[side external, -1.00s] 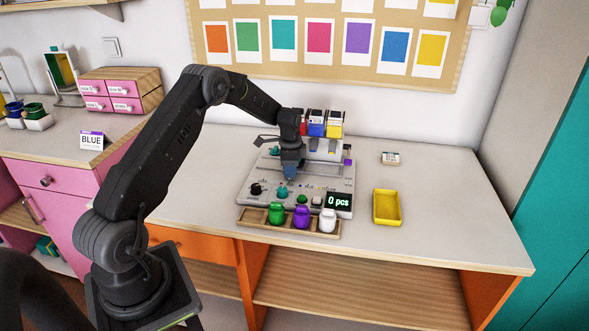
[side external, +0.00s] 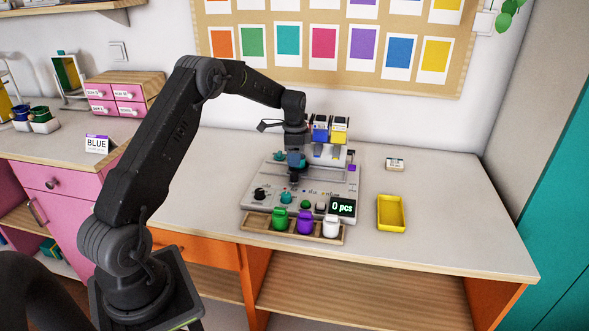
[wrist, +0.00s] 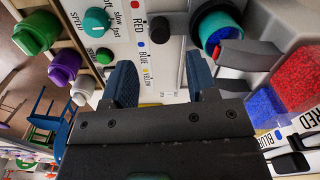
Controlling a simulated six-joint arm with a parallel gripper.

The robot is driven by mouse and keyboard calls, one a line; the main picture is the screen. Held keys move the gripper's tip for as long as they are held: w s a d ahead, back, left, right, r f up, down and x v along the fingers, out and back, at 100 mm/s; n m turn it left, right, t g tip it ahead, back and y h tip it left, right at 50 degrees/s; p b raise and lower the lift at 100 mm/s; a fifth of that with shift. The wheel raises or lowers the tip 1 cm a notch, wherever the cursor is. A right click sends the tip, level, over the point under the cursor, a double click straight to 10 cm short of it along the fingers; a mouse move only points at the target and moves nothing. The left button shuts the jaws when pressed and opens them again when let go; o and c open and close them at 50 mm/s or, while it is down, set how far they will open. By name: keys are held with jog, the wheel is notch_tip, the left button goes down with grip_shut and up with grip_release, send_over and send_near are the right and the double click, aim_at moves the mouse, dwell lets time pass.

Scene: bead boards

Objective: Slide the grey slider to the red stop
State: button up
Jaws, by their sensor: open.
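My gripper (side external: 295,180) is low over the grey control panel (side external: 348,188), left of its middle in the side view. In the wrist view its two dark blue fingers (wrist: 160,82) are apart, and nothing is seen held between them. Whether the fingers touch anything cannot be told.
A teal speed knob (wrist: 97,20) and a green button (wrist: 108,83) are close by. A cup with blue beads (wrist: 217,30) sits behind. Green, purple and white jars stand in a wooden tray (side external: 262,224). A yellow tray (side external: 380,225) stands right, with free table around it.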

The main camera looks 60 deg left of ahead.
notch_tip(320, 180, up, 7)
dwell(0.3)
jog(key=s+d+r+n+t, duration=0.1)
jog(key=s+d+r+n, duration=0.1)
jog(key=s+d+r, duration=0.45)
jog(key=s+d+r+n+t, duration=0.1)
jog(key=s+d+r, duration=0.3)
jog(key=d+r, duration=0.5)
jog(key=s+d+f+n+t, duration=0.1)
jog(key=s+d+f+n, duration=0.1)
jog(key=s+d, duration=0.4)
jog(key=s+d+f+n+t, duration=0.1)
jog(key=s+d, duration=0.5)
jog(key=s, duration=0.7)
jog(key=shift+d+f+n+t, duration=0.35)
jog(key=shift+n+t, duration=0.25)
jog(key=shift+t, duration=0.1)
jog(key=shift+w, duration=0.1)
jog(key=shift+c, duration=0.2)
